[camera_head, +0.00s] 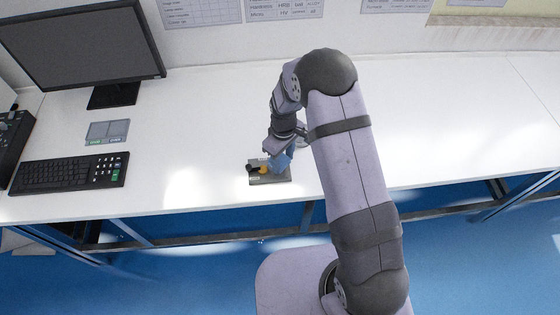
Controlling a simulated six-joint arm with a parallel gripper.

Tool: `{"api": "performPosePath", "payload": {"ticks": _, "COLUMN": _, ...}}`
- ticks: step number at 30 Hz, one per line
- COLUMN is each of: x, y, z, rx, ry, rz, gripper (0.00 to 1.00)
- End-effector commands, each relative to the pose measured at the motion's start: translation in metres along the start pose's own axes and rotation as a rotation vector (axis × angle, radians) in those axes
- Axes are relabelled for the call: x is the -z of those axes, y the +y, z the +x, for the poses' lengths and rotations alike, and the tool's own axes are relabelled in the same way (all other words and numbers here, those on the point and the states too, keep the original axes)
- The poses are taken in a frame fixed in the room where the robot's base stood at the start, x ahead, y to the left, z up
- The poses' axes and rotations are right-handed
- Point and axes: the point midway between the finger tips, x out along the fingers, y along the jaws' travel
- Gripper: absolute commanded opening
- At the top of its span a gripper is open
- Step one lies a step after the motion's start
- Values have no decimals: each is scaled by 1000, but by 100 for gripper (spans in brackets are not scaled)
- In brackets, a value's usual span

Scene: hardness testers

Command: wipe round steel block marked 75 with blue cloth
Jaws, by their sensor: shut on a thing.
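My gripper (279,152) points down over the white table near its front edge, partly hidden by its own wrist. It is shut on the blue cloth (283,161), which hangs bunched at the right side of a small grey tray (272,180). The cloth is at or just above the tray; I cannot tell if it touches. A black item (253,168) and an orange item (263,170) are at the tray's left part. I cannot make out a round steel block or a 75 mark; the arm and cloth cover part of this area.
A monitor (80,45), a keyboard (68,174) and a flat grey pad (107,132) are on the left of the table (190,110). A dark device (12,140) stands at the far left. The table right of my arm is clear. Charts hang behind.

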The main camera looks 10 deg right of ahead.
Motion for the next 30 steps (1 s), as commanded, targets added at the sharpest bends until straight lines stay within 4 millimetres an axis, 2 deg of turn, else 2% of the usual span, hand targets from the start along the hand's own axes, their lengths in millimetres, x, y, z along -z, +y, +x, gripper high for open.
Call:
{"api": "performPosePath", "payload": {"ticks": 3, "x": -1, "y": -1, "z": -14, "rx": 2, "ry": -2, "rz": 0, "gripper": 22}}
{"api": "performPosePath", "payload": {"ticks": 16, "x": 0, "y": -1, "z": -51, "rx": 2, "ry": -2, "rz": 0, "gripper": 22}}
{"api": "performPosePath", "payload": {"ticks": 30, "x": 0, "y": -1, "z": -54, "rx": 1, "ry": -2, "rz": 0, "gripper": 22}}
